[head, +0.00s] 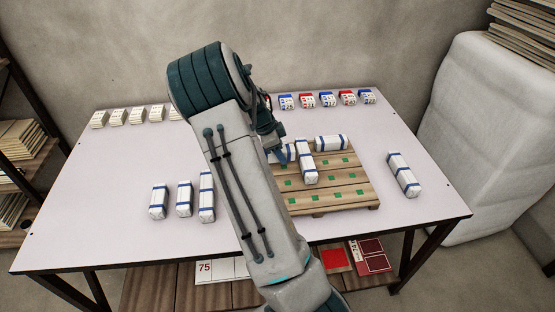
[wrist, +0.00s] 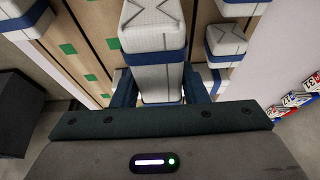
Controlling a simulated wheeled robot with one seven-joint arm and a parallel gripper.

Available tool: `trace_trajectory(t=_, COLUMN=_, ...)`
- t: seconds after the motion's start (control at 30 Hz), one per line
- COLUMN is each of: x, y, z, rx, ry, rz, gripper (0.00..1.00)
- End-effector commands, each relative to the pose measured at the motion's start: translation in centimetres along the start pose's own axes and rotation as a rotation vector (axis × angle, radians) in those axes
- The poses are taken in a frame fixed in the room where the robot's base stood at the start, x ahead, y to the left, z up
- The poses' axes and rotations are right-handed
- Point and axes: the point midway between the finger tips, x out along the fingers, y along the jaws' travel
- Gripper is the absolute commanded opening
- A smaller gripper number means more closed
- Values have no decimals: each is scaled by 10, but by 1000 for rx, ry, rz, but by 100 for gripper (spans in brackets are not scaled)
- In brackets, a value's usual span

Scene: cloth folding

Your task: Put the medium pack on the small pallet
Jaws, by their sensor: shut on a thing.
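My gripper (head: 284,152) is over the small wooden pallet (head: 345,190), partly hidden behind my arm in the head view. It is shut on a white pack with blue straps (head: 307,168). In the wrist view this pack (wrist: 155,75) sits between the two fingers (wrist: 158,88), with the pallet (wrist: 85,35) beyond it. I cannot tell whether the held pack touches the pallet. Another white pack (head: 331,142) lies at the pallet's back edge, and part of one more shows beside my gripper. Green squares mark the pallet's slats.
Three white packs (head: 184,198) stand left of my arm on the table (head: 110,200); a long one (head: 403,175) lies right of the pallet. Small blue and red boxes (head: 327,100) line the back right, pale ones (head: 136,116) the back left. The table's front left is clear.

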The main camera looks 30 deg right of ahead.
Motion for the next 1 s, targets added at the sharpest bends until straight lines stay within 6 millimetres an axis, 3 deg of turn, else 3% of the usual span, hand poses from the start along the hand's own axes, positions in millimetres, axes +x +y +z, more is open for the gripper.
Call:
trace_trajectory(t=0.27, x=10, y=-10, z=13, rx=3, ry=1, rz=2, gripper=15)
trace_trajectory(t=0.5, x=40, y=-10, z=25, rx=3, ry=1, rz=3, gripper=15)
trace_trajectory(t=0.87, x=46, y=-10, z=27, rx=4, ry=0, rz=1, gripper=15)
trace_trajectory(t=0.9, x=45, y=-10, z=27, rx=4, ry=0, rz=1, gripper=45)
trace_trajectory(t=0.97, x=44, y=-10, z=26, rx=4, ry=0, rz=2, gripper=61)
trace_trajectory(t=1.0, x=44, y=-10, z=27, rx=4, ry=0, rz=2, gripper=61)
